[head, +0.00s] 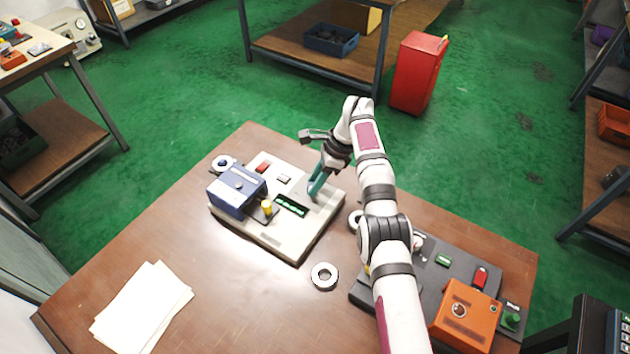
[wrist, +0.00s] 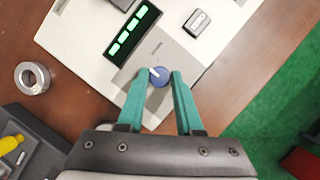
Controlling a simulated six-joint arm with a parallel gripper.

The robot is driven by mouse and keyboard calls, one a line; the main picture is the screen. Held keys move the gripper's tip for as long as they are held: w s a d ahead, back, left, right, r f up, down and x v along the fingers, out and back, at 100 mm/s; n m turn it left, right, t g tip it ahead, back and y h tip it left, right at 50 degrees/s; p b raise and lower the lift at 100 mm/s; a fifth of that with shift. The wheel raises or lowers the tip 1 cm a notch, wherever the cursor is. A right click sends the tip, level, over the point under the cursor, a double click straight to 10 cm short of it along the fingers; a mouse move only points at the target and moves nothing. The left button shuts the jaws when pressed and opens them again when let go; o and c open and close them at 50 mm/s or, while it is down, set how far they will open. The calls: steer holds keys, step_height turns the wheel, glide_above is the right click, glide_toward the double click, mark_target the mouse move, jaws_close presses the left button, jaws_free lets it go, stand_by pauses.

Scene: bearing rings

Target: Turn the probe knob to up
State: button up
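The probe knob (wrist: 160,78) is a small round blue knob with a white pointer mark, on a grey panel of the pale instrument (head: 278,238). In the wrist view its mark points to the upper left, towards the green-lit display (wrist: 132,34). The teal fingers of my gripper (wrist: 161,74) stand one on each side of the knob, very close to it. I cannot tell whether they press on it. In the head view my gripper (head: 317,187) points down at the right part of the instrument, and the knob is hidden there.
A blue box (head: 236,190) sits on the instrument's left part. A metal ring (head: 324,276) lies in front of it. A dark device with an orange box (head: 465,316) stands to the right. Papers (head: 142,308) lie front left. The table's middle front is clear.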

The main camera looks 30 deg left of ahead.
steer(key=o, duration=0.4)
steer(key=shift+r, duration=0.3)
steer(key=v, duration=0.4)
steer(key=shift+s+a+r, duration=0.2)
steer(key=shift+s+a, duration=0.05)
steer(key=shift+s, duration=0.1)
steer(key=d+r, duration=0.2)
steer(key=d, duration=0.1)
steer(key=w+d+r, duration=0.1)
steer(key=d+r, duration=0.1)
steer(key=d, duration=0.2)
steer(key=w+d+r, duration=0.1)
steer(key=d+r, duration=0.1)
steer(key=d, duration=0.1)
steer(key=shift+w+d+r, duration=0.1)
steer(key=shift+d+r, duration=0.1)
steer(key=shift+d, duration=0.2)
